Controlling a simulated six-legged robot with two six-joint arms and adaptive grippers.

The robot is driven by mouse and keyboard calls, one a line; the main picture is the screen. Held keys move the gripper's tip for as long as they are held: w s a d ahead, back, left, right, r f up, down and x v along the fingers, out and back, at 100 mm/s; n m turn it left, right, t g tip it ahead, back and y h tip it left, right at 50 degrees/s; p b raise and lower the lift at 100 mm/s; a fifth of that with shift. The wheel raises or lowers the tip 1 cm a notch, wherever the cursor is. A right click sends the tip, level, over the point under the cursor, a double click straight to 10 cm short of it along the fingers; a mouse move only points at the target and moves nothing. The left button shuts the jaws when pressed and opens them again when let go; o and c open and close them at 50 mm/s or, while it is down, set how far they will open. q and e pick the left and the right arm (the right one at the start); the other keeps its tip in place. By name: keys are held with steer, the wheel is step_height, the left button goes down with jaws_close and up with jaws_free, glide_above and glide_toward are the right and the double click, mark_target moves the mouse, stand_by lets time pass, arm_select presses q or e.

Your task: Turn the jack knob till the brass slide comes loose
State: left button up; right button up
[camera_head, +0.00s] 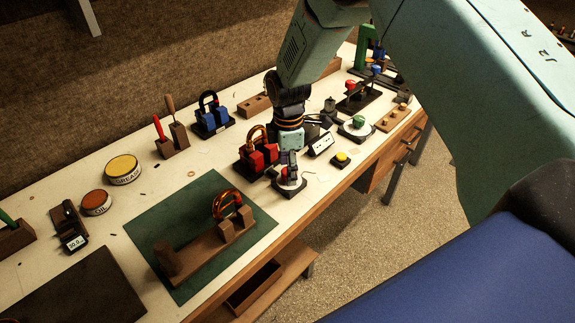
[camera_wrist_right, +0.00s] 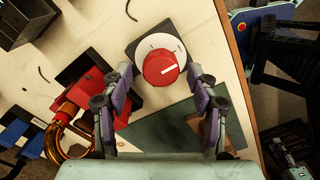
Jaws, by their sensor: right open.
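A red knob (camera_wrist_right: 161,68) with a white pointer line sits on a round white dial (camera_wrist_right: 143,45) over a dark square base. In the wrist view the line points right and slightly up. My right gripper (camera_wrist_right: 160,76) is open, with one finger on each side of the knob; I cannot tell whether they touch it. In the head view the right gripper (camera_head: 289,165) points down over the dial and partly hides the knob. Beside it stands a red jack (camera_head: 262,157) holding a curved brass slide (camera_head: 257,134); the slide also shows in the wrist view (camera_wrist_right: 55,142).
A green mat (camera_head: 204,191) bears a wooden stand (camera_head: 205,250) with a copper-coloured bow. A blue jack (camera_head: 211,120), a yellow button (camera_head: 341,157), a small white display (camera_head: 321,145) and a green-knobbed dial (camera_head: 357,121) stand nearby. The bench's front edge is close to the dial.

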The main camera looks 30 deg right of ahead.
steer(key=shift+s+d, duration=0.2)
steer(key=shift+c, duration=1.2)
steer(key=shift+w, duration=0.2)
steer(key=c, duration=0.9)
steer(key=shift+c, duration=0.2)
